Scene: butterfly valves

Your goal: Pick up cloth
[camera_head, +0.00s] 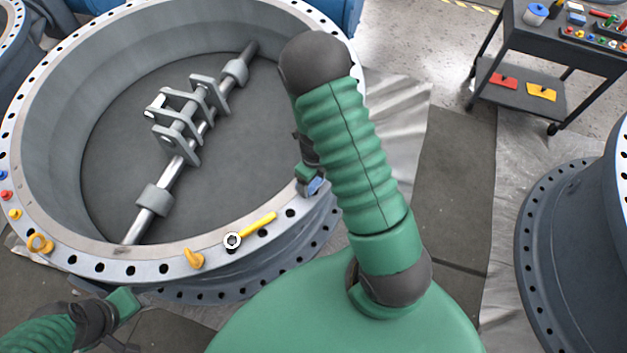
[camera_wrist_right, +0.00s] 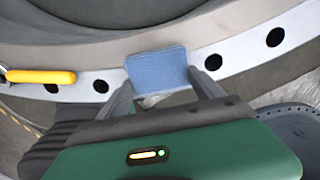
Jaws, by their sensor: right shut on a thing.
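The blue cloth (camera_wrist_right: 158,68) is a small folded piece at the flange rim of the large valve. My right gripper (camera_wrist_right: 162,88) is shut on it, with one finger on each side. In the head view the cloth (camera_head: 316,186) shows as a small blue patch at the right of the rim, and my right arm hides most of that gripper (camera_head: 308,178). I cannot tell whether the cloth still touches the rim. My left gripper (camera_head: 125,303) is at the lower left, outside the flange; its fingers are not clear.
The valve flange (camera_head: 118,270) is a wide ring with bolt holes. A yellow-handled tool (camera_head: 255,229), a yellow hook-like part (camera_head: 193,258) and a yellow ring (camera_head: 40,243) lie on it. A dark cart (camera_head: 560,50) with tools stands at the upper right. Another flanged body (camera_head: 560,230) stands at right.

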